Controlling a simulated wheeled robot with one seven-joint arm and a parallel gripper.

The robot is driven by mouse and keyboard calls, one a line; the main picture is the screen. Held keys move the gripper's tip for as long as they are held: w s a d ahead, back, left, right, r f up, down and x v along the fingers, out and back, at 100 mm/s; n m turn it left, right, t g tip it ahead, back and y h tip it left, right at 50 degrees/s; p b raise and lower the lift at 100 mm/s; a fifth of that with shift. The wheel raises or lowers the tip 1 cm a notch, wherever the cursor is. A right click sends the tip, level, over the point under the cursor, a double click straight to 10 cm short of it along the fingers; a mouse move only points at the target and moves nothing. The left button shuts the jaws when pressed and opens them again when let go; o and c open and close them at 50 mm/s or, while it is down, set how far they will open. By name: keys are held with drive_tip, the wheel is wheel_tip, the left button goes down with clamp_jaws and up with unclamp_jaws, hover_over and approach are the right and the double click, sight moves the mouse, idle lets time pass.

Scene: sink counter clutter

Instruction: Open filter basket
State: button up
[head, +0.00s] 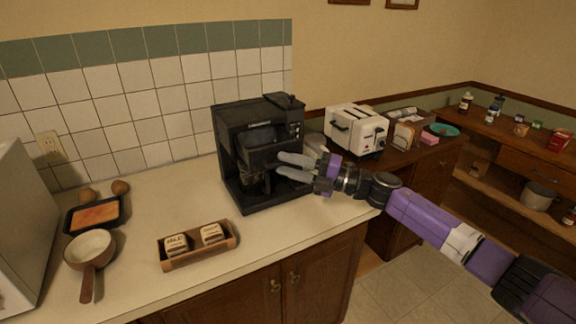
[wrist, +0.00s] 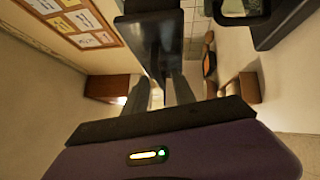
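The black coffee machine (head: 232,128) stands upright on the counter. Its filter basket section (head: 262,157) is dark, in the middle of the machine's front, and partly hidden by my gripper; whether it is open is hard to tell. My gripper (head: 278,164) is at the machine's front right, its two grey fingers pointing left and spread apart. In the wrist view, my gripper (wrist: 160,76) shows a gap between its fingers. A dark part of the machine (wrist: 160,45) lies just beyond and between the fingertips; I cannot tell whether they touch it.
A wooden tray (head: 166,260) with two labelled jars sits on the counter front. A pan (head: 88,248), a baking dish (head: 94,215) and two eggs lie left. A white toaster (head: 354,131) stands behind right. Counter between tray and machine is clear.

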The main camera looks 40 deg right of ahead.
drive_tip(key=b+v, duration=0.2)
drive_tip(key=v, duration=0.5)
drive_tip(key=shift+s+d, duration=0.15)
drive_tip(key=shift+s, duration=0.15)
drive_tip(key=shift+f, duration=0.1)
